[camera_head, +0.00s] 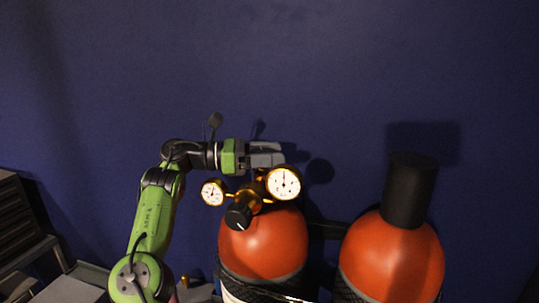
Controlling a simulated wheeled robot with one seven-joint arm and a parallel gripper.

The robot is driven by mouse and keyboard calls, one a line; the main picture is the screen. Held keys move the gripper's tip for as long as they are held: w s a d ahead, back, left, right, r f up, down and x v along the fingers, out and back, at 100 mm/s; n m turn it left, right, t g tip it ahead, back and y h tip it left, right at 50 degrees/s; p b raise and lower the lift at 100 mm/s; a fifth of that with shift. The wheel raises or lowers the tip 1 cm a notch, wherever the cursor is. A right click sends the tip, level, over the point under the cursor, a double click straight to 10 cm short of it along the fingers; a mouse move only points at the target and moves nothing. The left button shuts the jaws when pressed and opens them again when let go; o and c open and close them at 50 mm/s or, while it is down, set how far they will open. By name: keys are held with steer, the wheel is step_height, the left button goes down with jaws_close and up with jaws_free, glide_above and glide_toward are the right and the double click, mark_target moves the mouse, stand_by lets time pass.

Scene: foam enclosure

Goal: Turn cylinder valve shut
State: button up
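The left orange-red cylinder (264,245) stands upright and carries a brass regulator with a small left gauge (213,192) and a larger right gauge (283,183). A black knob (238,216) with a light mark sits at the front of the regulator. My gripper (276,155) reaches in from the left, just above the brass fittings, with its grey fingers pointing right. The cylinder valve handle cannot be clearly made out; the fingers may hide it. Whether the fingers are apart or closed, or touch anything, cannot be told.
A second orange-red cylinder (393,262) with a black cap (410,190) stands to the right. A dark blue wall (330,70) is close behind both. A grey bench (70,290) and a dark shelf unit (18,220) are at the lower left. The space above the cylinders is clear.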

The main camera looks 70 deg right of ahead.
steer(key=c, duration=0.6)
steer(key=y+p, duration=0.1)
steer(key=p, duration=0.2)
steer(key=shift+r+m+g, duration=0.3)
steer(key=shift+r+m, duration=0.1)
steer(key=m+y+p, duration=0.1)
steer(key=y+p, duration=0.1)
steer(key=p, duration=0.3)
steer(key=shift+r+g, duration=0.1)
steer(key=shift+g, duration=0.3)
steer(key=m+y+p, duration=0.1)
steer(key=y+p, duration=0.1)
steer(key=shift+s+a+m+g+p, duration=0.1)
steer(key=shift+m+g+p, duration=0.2)
steer(key=shift+p, duration=0.05)
steer(key=shift+f+m+y, duration=0.3)
steer(key=shift+f+y, duration=0.05)
steer(key=shift+y, duration=0.05)
steer(key=shift+a+m+y+b, duration=0.1)
steer(key=shift+m+y+b, duration=0.25)
steer(key=shift+y, duration=0.15)
